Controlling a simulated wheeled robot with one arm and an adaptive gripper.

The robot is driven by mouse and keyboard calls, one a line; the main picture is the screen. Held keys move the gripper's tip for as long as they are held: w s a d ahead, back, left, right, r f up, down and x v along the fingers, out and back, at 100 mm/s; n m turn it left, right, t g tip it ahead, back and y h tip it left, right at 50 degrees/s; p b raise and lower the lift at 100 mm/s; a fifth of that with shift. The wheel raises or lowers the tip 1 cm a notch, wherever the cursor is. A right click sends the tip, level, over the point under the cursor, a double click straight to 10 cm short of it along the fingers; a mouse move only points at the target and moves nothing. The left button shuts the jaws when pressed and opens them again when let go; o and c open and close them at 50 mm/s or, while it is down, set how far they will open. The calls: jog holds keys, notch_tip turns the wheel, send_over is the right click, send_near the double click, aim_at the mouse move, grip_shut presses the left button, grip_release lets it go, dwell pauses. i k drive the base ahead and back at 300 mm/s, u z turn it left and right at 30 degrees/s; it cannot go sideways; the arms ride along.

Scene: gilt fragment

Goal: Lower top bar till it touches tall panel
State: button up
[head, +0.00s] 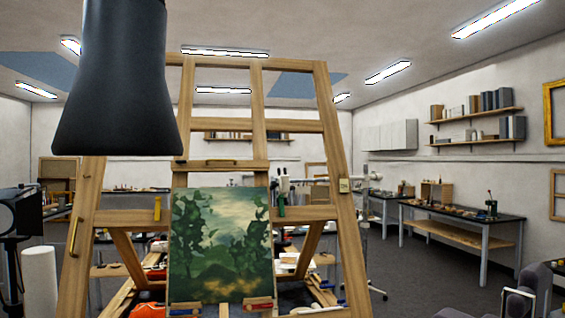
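A wooden easel (345,230) stands in front of me. A tall panel (220,245) painted with a green landscape stands upright on it, its lower edge near red and blue-handled items. The top bar (230,165) is a horizontal wooden piece across the easel's middle uprights, above the panel. A visible gap separates the bar's underside from the panel's top edge. My gripper is not in view. A large dark tapered shape, which looks like part of my arm, hides the easel's upper left.
A workbench (460,222) with small items stands at the right, below wall shelves (475,118). A black lamp-like device (18,212) and a white roll (41,282) are at the left. A dark chair (535,290) is at the lower right. Open floor (410,275) lies right of the easel.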

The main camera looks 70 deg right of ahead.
aim_at(207, 165)
jog(key=z, duration=0.85)
jog(key=i, duration=1.65)
